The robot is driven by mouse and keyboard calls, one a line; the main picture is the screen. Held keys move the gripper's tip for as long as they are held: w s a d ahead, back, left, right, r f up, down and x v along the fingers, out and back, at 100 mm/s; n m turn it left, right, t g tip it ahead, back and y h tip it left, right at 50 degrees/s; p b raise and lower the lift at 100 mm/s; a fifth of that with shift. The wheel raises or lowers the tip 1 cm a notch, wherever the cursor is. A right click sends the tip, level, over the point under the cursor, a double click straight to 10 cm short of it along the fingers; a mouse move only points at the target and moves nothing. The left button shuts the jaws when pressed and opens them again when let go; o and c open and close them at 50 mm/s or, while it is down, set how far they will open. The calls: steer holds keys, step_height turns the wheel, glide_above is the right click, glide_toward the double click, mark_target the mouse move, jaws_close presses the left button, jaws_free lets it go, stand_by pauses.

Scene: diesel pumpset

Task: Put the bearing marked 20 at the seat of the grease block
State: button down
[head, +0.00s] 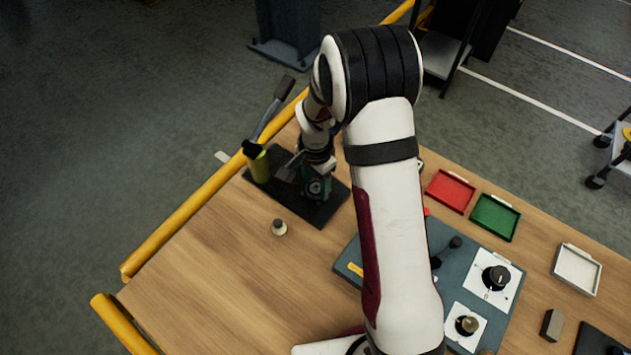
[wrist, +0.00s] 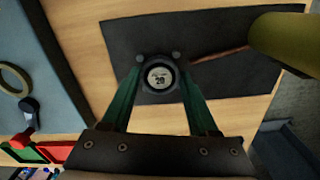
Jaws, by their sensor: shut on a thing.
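My gripper (head: 316,182) is over the dark mat at the far left part of the table. In the wrist view its green fingers (wrist: 160,60) are shut on the bearing marked 20 (wrist: 160,78), a dark ring with a pale face whose number faces the camera. The dark mat (wrist: 125,35) lies below it. A yellow-green cylinder (head: 257,163) with a long dark lever stands at the mat's left; it also shows in the wrist view (wrist: 285,40). I cannot make out the grease block or its seat. I cannot tell whether the bearing touches anything below.
A small cream disc with a dark knob (head: 279,228) stands on bare wood. A blue-grey panel (head: 465,265) with knobs lies right of my arm. Red (head: 450,191), green (head: 495,217) and white (head: 577,270) trays are farther right. The front left table is clear.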

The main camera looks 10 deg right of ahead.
steer(key=shift+f, duration=0.35)
stand_by(0.3)
steer(key=shift+c, duration=0.3)
jaws_free()
steer(key=shift+r, duration=3.5)
steer(key=s+r+n, duration=0.3)
steer(key=s+r, duration=0.9)
steer(key=s, duration=0.2)
steer(key=s+r+n+y, duration=0.1)
steer(key=s+n, duration=0.1)
steer(key=s, duration=1)
steer(key=shift+s+a+r+n+y, duration=0.2)
steer(key=shift+n+y, duration=0.1)
steer(key=shift+y, duration=0.1)
